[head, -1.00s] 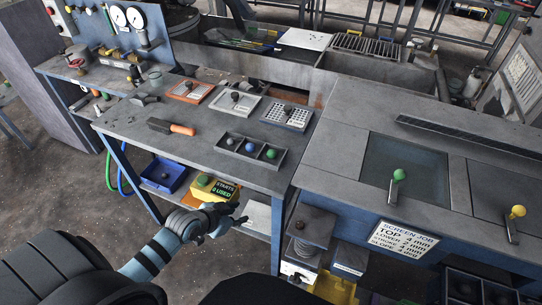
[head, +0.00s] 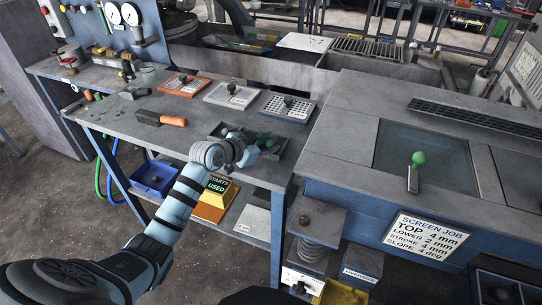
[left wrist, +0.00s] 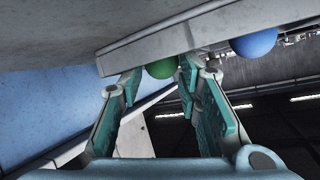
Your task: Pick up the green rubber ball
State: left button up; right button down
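The green rubber ball (head: 270,143) shows in the head view in the dark divided tray (head: 285,160) on the bench. My left gripper (head: 246,148) is over the left part of this tray and hides much of it. In the left wrist view the green ball (left wrist: 162,69) appears between the fingertips of my open left gripper (left wrist: 158,82), partly covered by the tray's grey edge (left wrist: 200,32). I cannot tell whether the fingers touch it. A blue ball (left wrist: 253,42) is to its right there. My right gripper is not in view.
A brush with an orange handle (head: 173,121) and several sieve plates (head: 288,106) lie behind the tray. A green-knobbed lever (head: 418,158) stands on the screen machine at right.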

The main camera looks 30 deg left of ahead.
pick_arm(q)
jog(key=shift+w+d+f, duration=0.15)
jog(key=shift+w+f, duration=0.2)
jog(key=shift+f, duration=0.4)
jog(key=c, duration=0.5)
